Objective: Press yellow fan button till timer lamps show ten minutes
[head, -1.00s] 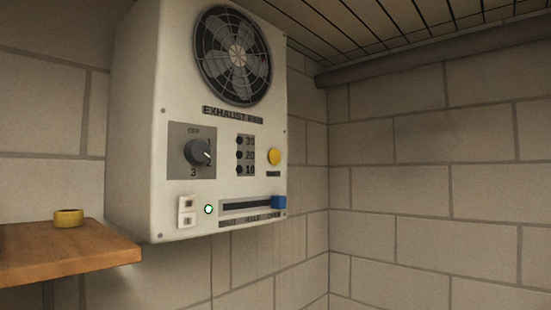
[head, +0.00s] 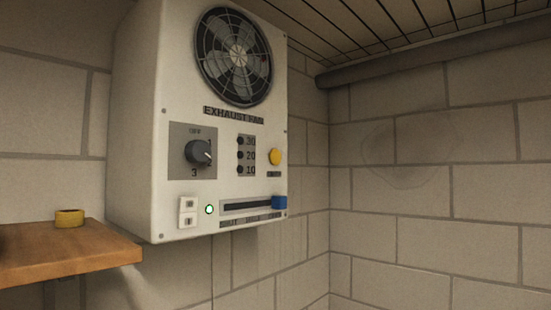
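The exhaust fan unit (head: 140,140) is a white box on the block wall, with a round grille (head: 235,57) at its top. The yellow button (head: 274,157) sits on the right of its front face. Left of the button is a column of three timer lamps marked 30, 20 and 10; the 10 lamp (head: 240,170) is lowest, and all three look dark. My gripper is not in view, so nothing is seen touching the button.
A dial (head: 197,152), a rocker switch (head: 187,211), a lit green lamp (head: 209,209) and a slider with a blue knob (head: 279,202) share the panel. A wooden shelf (head: 70,252) with a yellow ring (head: 69,217) juts out at lower left. Space right of the unit looks clear.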

